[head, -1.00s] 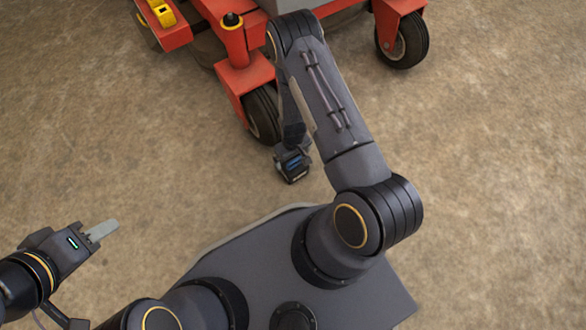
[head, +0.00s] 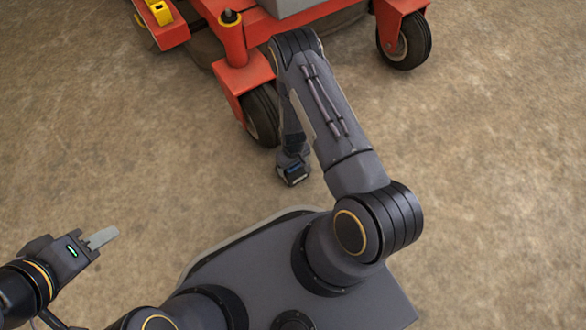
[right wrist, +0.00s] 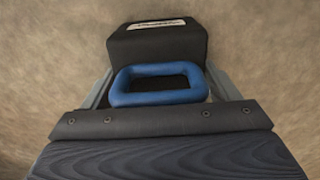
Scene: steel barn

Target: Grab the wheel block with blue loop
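The wheel block (right wrist: 158,45) is a black block with a pale label on its far face and a blue loop (right wrist: 160,97) on the side towards me. In the head view the block (head: 293,176) is at the floor by the mower's wheel, partly hidden by my right arm. My right gripper (right wrist: 160,82) points down at it, with one grey finger on each side of the block and loop. The fingers are wide apart; contact is hard to make out. My left gripper (head: 102,238) is empty, off at the lower left; its finger gap cannot be made out.
A red mower stands at the top, with its near black wheel (head: 262,115) close to the block and another wheel (head: 408,42) further right. A yellow item (head: 159,12) is on its red frame (head: 172,36). Bare floor (head: 490,180) lies clear to the right.

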